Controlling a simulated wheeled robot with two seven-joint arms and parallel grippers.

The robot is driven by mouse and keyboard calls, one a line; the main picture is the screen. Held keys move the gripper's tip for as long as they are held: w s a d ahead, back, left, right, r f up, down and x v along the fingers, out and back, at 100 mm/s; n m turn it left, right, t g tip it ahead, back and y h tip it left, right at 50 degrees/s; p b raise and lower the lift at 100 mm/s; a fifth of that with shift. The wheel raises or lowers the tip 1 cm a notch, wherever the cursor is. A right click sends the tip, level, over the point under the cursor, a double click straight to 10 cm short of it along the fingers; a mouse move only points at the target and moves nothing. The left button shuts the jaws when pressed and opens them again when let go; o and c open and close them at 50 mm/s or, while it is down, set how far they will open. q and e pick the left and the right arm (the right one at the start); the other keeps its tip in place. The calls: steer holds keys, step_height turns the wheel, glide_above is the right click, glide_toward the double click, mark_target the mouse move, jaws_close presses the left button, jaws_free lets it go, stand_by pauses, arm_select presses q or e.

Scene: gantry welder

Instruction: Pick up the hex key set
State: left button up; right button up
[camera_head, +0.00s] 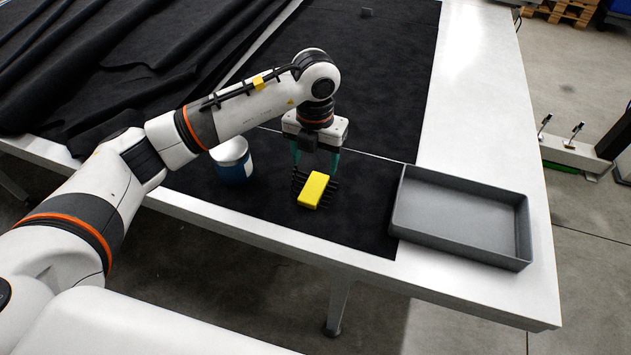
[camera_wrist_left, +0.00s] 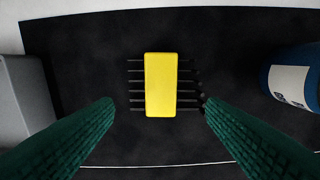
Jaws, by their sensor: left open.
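The hex key set (camera_head: 314,190) is a yellow block with several dark keys sticking out on both sides. It lies flat on the black mat near the table's front edge. In the left wrist view the hex key set (camera_wrist_left: 160,85) sits near the middle, ahead of the two green fingers. My left gripper (camera_head: 316,163) points down just behind and above the set. In the left wrist view my left gripper (camera_wrist_left: 158,104) is open, with its fingers apart and nothing between the tips. My right gripper is not in view.
A grey tray (camera_head: 462,247) stands right of the set on the white table edge. A blue and white can (camera_head: 232,162) stands left of the set, close to my arm. Dark folded cloth (camera_head: 110,60) covers the table's left side. Mat behind the gripper is mostly clear.

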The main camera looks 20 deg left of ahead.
mark_target(314, 186)
arm_select(q)
steer(key=shift+s+f, duration=0.2)
steer(key=shift+f, duration=0.95)
steer(key=shift+w+f+p, duration=0.1)
steer(key=shift+f+p, duration=0.2)
step_height(314, 186, down, 4)
steer(key=shift+a+f+p, duration=0.1)
steer(key=shift+p, duration=0.95)
steer(key=shift+f, duration=0.55)
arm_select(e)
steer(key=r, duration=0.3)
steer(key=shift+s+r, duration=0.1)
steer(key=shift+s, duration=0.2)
arm_select(q)
steer(key=c, duration=1.2)
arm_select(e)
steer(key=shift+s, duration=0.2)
arm_select(q)
steer(key=shift+c, duration=0.2)
